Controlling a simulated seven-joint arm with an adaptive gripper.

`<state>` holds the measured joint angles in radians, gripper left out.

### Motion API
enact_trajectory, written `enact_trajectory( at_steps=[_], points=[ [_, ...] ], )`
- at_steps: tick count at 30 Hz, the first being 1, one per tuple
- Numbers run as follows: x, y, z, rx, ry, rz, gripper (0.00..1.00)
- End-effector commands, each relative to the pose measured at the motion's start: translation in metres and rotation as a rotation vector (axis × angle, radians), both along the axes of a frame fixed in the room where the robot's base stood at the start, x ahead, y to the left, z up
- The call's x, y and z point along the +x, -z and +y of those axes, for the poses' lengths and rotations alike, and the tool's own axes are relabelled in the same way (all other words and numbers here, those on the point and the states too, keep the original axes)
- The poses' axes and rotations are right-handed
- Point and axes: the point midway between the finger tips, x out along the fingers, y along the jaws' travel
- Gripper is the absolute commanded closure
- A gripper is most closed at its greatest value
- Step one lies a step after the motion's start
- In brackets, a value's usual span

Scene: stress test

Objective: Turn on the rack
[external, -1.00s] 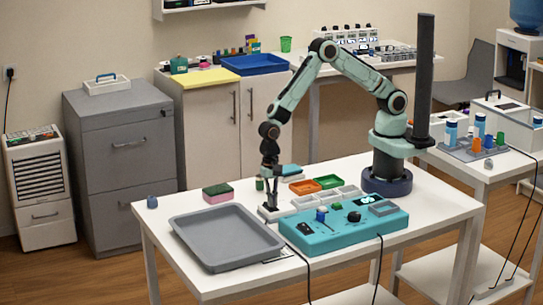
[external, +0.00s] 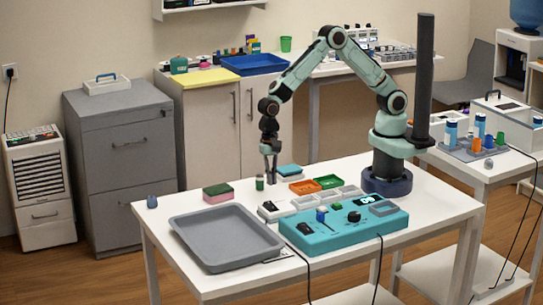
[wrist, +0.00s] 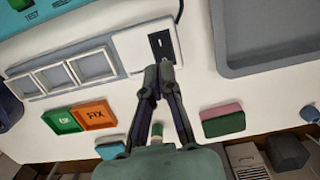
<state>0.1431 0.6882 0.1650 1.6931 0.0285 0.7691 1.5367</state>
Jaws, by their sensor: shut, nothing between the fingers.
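A low white rack (external: 303,201) with a row of shallow square compartments lies along the table behind the teal panel; it also shows in the wrist view (wrist: 106,46). At its left end is a white switch block (external: 262,214) with a dark slot. In the wrist view the switch (wrist: 160,43) shows as a black plate with a small pale mark; I cannot tell its position. My gripper (external: 270,180) is shut and empty, pointing down above the table, apart from the block. In the wrist view its fingertips (wrist: 159,74) appear just beside the block's near edge.
A teal control panel (external: 335,238) and grey tray (external: 225,238) fill the front. Orange (external: 303,187) and green (external: 328,181) bins, a pink-green sponge (external: 218,193) and a small green bottle (external: 259,183) stand close by.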

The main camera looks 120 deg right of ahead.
Motion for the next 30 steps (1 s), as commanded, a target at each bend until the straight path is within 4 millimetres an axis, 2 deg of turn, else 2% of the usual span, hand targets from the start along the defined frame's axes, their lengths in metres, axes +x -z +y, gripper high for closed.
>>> enact_trajectory(
  at_steps=[1,6,12,30],
  points=[
    [0.001,-0.013,0.001,0.000,0.001,-0.006,1.00],
    [0.001,-0.048,0.006,-0.001,0.001,-0.004,1.00],
    [0.000,-0.072,0.010,0.000,0.001,-0.002,1.00],
    [0.000,-0.077,0.011,0.000,0.001,0.000,1.00]
  ],
)
